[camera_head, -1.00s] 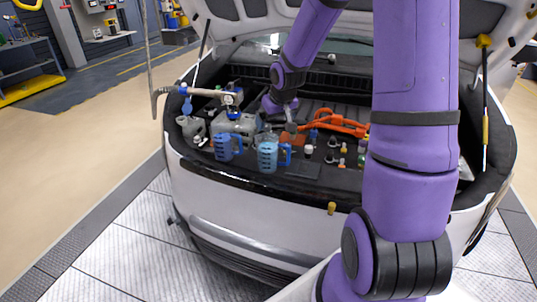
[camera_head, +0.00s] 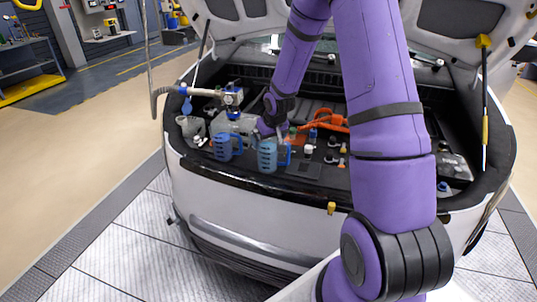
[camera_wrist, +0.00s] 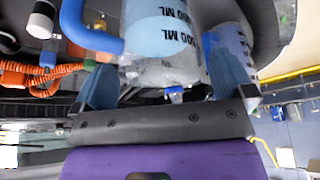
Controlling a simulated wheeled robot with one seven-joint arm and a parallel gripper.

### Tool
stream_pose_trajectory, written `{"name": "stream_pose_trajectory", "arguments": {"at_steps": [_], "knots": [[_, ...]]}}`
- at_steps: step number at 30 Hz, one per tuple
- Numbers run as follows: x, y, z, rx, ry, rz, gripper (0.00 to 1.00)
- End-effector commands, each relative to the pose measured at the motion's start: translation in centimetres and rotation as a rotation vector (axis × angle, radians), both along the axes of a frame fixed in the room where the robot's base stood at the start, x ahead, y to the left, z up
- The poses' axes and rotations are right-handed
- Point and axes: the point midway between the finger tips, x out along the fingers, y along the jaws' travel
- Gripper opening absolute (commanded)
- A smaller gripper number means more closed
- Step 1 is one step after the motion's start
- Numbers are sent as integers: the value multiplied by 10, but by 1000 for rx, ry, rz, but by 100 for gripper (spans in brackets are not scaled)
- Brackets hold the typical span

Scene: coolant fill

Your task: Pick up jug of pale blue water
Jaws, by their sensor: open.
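Two clear jugs with blue handles and bluish contents stand side by side at the front of the open engine bay: a left jug (camera_head: 222,147) and a right jug (camera_head: 267,156). The right jug looks paler, but I cannot tell for sure which holds the pale blue water. In the wrist view one jug (camera_wrist: 165,30), marked in ML, is close ahead between my fingers, its blue handle on the left. The other jug (camera_wrist: 238,48) is partly behind my right finger. My gripper (camera_wrist: 157,62) is open, fingers apart; contact is not clear.
A hose with a blue valve fitting (camera_head: 232,98) hangs over the bay's left side. Orange cables (camera_head: 325,120) and several small caps lie right of the jugs. The raised hood is above; the car's front edge (camera_head: 250,185) is below.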

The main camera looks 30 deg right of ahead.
Motion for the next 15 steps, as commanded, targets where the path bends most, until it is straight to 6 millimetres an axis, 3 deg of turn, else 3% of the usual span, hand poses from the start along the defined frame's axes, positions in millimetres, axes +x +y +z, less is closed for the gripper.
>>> {"name": "stream_pose_trajectory", "arguments": {"at_steps": [6, 13, 15], "knots": [[6, -1, -16, 0, 0, 0, 100], [7, -1, -16, 0, -1, 0, 100], [7, -1, -16, 0, 0, 0, 86]]}}
